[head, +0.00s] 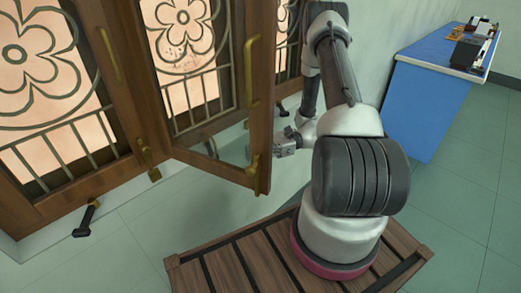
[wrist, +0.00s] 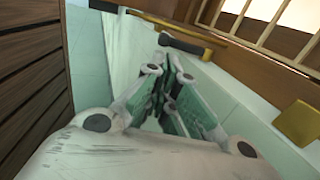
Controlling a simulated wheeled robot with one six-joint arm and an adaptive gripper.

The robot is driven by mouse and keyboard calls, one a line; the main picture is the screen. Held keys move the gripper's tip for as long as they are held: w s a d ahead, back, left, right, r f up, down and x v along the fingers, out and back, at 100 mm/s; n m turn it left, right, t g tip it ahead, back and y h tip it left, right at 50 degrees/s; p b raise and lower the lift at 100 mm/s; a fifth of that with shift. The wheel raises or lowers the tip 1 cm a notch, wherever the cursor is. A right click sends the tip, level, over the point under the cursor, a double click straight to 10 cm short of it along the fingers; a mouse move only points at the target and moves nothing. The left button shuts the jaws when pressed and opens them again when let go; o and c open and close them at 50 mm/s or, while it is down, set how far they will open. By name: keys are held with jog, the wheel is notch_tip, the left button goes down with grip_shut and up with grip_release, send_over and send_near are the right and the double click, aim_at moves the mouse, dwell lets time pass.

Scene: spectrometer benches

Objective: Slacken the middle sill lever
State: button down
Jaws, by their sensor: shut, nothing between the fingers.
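A sill lever with a black handle and brass end (head: 85,219) hangs below the window at the lower left. Another dark lever (head: 281,110) shows partly behind the open window leaf. I cannot tell for sure which is the middle one. In the wrist view a black lever handle (wrist: 185,43) lies just beyond my fingertips, beside a brass strip (wrist: 150,18). My gripper (head: 279,150) is shut and empty, behind the edge of the open leaf. In the wrist view its fingers (wrist: 168,60) point at the black handle; contact cannot be told.
The open wooden window leaf (head: 262,110) with brass handles stands close beside my arm. Grilled windows (head: 40,60) line the left wall. A brass block (wrist: 298,123) is at the right of the wrist view. A blue bench (head: 430,105) stands at right; the floor between is clear.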

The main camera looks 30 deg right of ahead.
jog(key=a, duration=0.8)
jog(key=shift+w+a, duration=0.15)
jog(key=shift+w, duration=0.15)
jog(key=shift+s+a+m+t, duration=0.2)
jog(key=shift+a+m+t, duration=0.15)
jog(key=shift+a+t, duration=0.25)
jog(key=shift+s+a+m+t, duration=0.15)
jog(key=shift+a+m+t, duration=0.2)
jog(key=shift+a+t, duration=0.2)
